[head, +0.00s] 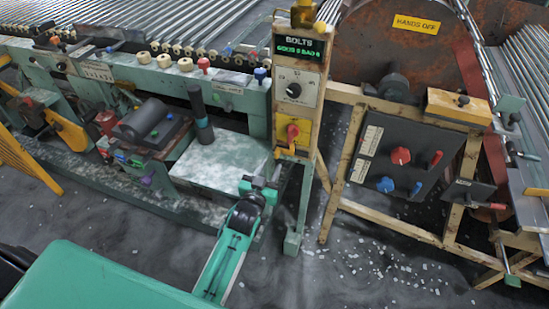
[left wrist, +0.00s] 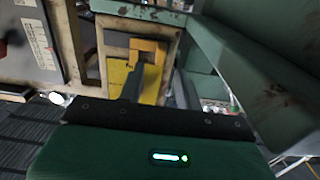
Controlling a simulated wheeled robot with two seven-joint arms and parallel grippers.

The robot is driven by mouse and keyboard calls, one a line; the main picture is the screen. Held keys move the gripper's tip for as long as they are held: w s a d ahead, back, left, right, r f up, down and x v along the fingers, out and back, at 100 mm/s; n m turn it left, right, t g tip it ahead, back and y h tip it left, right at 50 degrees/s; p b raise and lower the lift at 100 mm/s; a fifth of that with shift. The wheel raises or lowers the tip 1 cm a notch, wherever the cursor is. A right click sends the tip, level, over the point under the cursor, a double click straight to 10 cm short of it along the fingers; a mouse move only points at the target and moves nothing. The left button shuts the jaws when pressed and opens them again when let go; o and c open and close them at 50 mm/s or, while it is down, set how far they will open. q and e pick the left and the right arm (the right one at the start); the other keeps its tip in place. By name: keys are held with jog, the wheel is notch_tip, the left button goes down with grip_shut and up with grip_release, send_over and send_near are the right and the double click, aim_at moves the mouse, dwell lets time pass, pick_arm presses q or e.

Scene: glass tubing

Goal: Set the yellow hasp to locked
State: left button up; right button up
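The yellow hasp (head: 286,151) sits low on the narrow upright post, just under a yellow plate with a red knob (head: 292,132). In the left wrist view the hasp (left wrist: 150,46) shows as a yellow bracket in front of the yellow plate (left wrist: 119,76). My left gripper (head: 262,184) is just below and left of the hasp, apart from it in the head view. In the left wrist view its two fingers (left wrist: 160,85) stand apart with nothing held between them, and one finger overlaps the yellow plate. My right gripper is not in view.
A dial plate (head: 294,88) and a BOLTS display (head: 297,48) sit higher on the post. A dark panel (head: 398,158) with red and blue knobs stands to the right. A worn green bench plate (head: 222,165) lies to the left. Pale debris (head: 385,262) litters the floor.

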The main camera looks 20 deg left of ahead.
aim_at(276, 156)
pick_arm(q)
jog(key=shift+w, duration=2.45)
jog(key=shift+d, duration=0.1)
grip_shut()
